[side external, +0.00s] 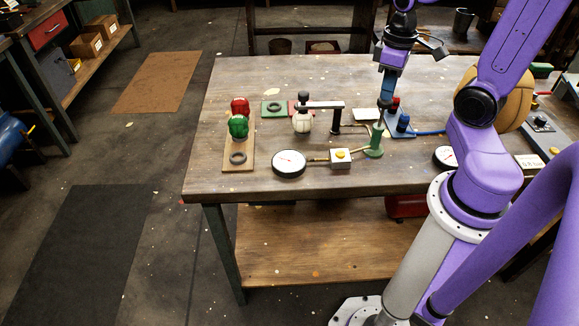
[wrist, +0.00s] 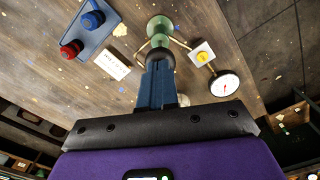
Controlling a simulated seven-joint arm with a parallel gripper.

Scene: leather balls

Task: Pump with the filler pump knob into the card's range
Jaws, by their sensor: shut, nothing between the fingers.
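The green filler pump (side external: 374,143) stands on the table, joined by a thin hose to a white box with a yellow button (side external: 341,156) and a round white gauge (side external: 289,162). My gripper (side external: 382,121) is shut and points down at the pump's top. In the wrist view the green pump (wrist: 160,27) lies just beyond my fingertips (wrist: 158,57); they hide the knob, and I cannot tell whether they touch it. The gauge (wrist: 224,84) shows a red needle there. A small white card (wrist: 111,65) lies near the pump; its print is too small to read.
A blue plate (wrist: 84,36) with a red and a blue knob sits close to the pump. The front left of the table is clear.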

